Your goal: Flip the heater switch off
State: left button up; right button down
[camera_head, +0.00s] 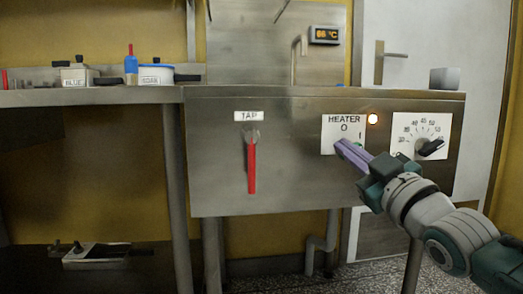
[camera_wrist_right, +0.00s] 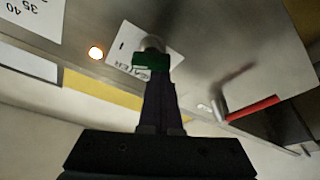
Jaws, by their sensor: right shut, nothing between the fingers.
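The white HEATER plate (camera_head: 343,121) is on the steel front panel, with a "0" and a "1" mark showing. The plate also shows upside down in the right wrist view (camera_wrist_right: 125,42). An orange-white lamp (camera_head: 373,119) beside the plate is lit, and it glows in the right wrist view (camera_wrist_right: 96,53). My right gripper (camera_head: 340,146) is shut and empty, its tips at the lower part of the plate. The switch is hidden behind the fingers in the head view. A rounded grey piece (camera_wrist_right: 152,43), perhaps the switch, shows just beyond the fingertips (camera_wrist_right: 151,64); contact is unclear. My left gripper is out of view.
Left of the plate is the TAP lever (camera_head: 252,168), red and hanging down. Right of it is a dial (camera_head: 430,147) with a black knob, close to my right arm. A display (camera_head: 325,35) reads about 86 °C. Pans stand on the left shelf (camera_head: 120,97).

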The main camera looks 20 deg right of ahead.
jog(key=shift+f+n+g+y+p, duration=0.2)
jog(key=shift+n+y+p, duration=0.2)
jog(key=shift+n, duration=0.55)
jog(key=shift+f+n+g+y+p, duration=0.1)
jog(key=shift+n+g+y+p, duration=0.15)
jog(key=shift+n+p, duration=0.5)
jog(key=shift+n+y, duration=0.25)
jog(key=shift+n, duration=0.15)
jog(key=shift+f+n, duration=0.1)
jog(key=shift+n, duration=0.5)
jog(key=shift+f+n+g+p, duration=0.1)
jog(key=shift+n+g+p, duration=0.2)
jog(key=shift+n, duration=0.2)
jog(key=shift+n+y+p, duration=0.3)
jog(key=shift+n+p, duration=0.1)
jog(key=shift+n, duration=0.1)
jog(key=shift+s+d+f+n+g+y+p, duration=0.15)
jog(key=shift+n+g+p, duration=0.15)
jog(key=shift+n+p, duration=0.55)
jog(key=shift+w+f+n+g+y+p, duration=0.1)
jog(key=shift+n+g+p, duration=0.25)
jog(key=shift+n, duration=0.95)
jog(key=shift+s+d+f+n+g+y+p, duration=0.15)
jog(key=shift+n+g+p, duration=0.3)
jog(key=shift+n, duration=0.6)
jog(key=shift+w+a, duration=0.1)
jog(key=shift+a, duration=0.1)
